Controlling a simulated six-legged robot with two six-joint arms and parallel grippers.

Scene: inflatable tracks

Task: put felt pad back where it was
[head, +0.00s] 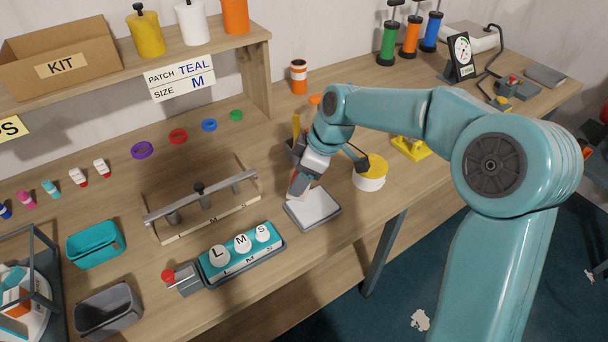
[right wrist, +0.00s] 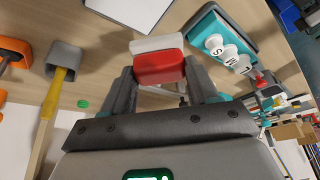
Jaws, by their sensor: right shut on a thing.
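The white slab (right wrist: 132,8) shows beyond the pad in that view. In the head view the pad is mostly hidden by the fingers, and I cannot tell whether it touches the tray. My left gripper is not in view.
A teal block with white L, M, S discs (head: 242,248) lies left of the tray. A metal bar fixture (head: 203,196) stands behind it. A yellow-topped white roll (head: 370,175) is right of my gripper. A grey cup (head: 293,149) with a yellow handle stands behind.

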